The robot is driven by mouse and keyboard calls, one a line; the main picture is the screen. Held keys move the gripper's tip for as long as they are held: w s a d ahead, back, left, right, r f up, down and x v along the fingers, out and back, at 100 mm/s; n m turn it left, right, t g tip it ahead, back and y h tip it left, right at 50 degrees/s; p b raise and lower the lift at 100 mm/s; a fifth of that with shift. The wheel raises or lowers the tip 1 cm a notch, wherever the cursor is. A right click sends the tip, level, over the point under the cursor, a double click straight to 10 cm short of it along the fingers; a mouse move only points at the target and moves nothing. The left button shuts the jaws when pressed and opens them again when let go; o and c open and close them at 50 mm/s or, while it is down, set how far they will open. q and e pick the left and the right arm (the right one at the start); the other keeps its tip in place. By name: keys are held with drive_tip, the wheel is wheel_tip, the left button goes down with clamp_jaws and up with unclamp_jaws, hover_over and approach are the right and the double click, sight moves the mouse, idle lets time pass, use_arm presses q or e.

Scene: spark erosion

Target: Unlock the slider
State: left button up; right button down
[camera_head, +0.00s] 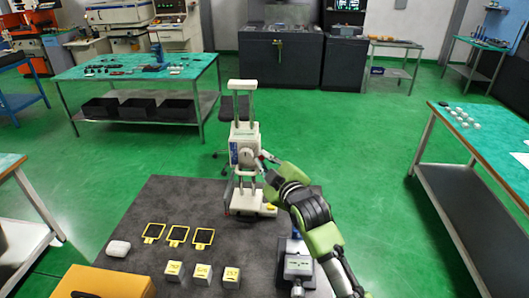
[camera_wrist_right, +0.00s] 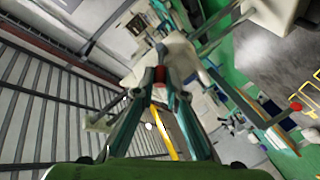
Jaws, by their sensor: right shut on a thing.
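The slider is the white block (camera_head: 243,145) on a white upright stand (camera_head: 236,95), which stands on the dark table. A label shows on the block's front left. My right gripper (camera_head: 264,163) is at the right side of the slider, with its fingers pointing up and left. In the right wrist view its fingertips (camera_wrist_right: 161,80) close on a small red handle (camera_wrist_right: 161,73), with a pale body behind it. The head view shows a bit of red at the fingertips too; the rest of the handle is hidden. My left gripper is not in view.
The dark tabletop (camera_head: 150,205) holds yellow-framed plates (camera_head: 178,235), several pale blocks (camera_head: 203,274), a white rounded item (camera_head: 118,248) and an orange case (camera_head: 100,284). A grey device (camera_head: 298,265) stands below my right forearm.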

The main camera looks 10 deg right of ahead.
drive_tip(key=shift+w+d+r+g+p, duration=0.1)
drive_tip(key=shift+w+r+g+p, duration=0.1)
drive_tip(key=shift+r+g+p, duration=0.7)
drive_tip(key=shift+w+m+p, duration=0.25)
drive_tip(key=shift+m+p, duration=0.15)
drive_tip(key=shift+p, duration=0.35)
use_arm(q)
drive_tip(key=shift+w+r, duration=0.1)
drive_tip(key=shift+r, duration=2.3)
use_arm(e)
drive_tip(key=shift+w+d+r+m+g, duration=0.1)
drive_tip(key=shift+w+r+m+g, duration=0.1)
drive_tip(key=shift+g, duration=0.45)
drive_tip(key=shift+w+r+m+g, duration=0.1)
drive_tip(key=shift+w+m+g, duration=0.1)
drive_tip(key=shift+g, duration=0.45)
drive_tip(key=c, duration=2)
unclamp_jaws()
drive_tip(key=shift+c, duration=0.2)
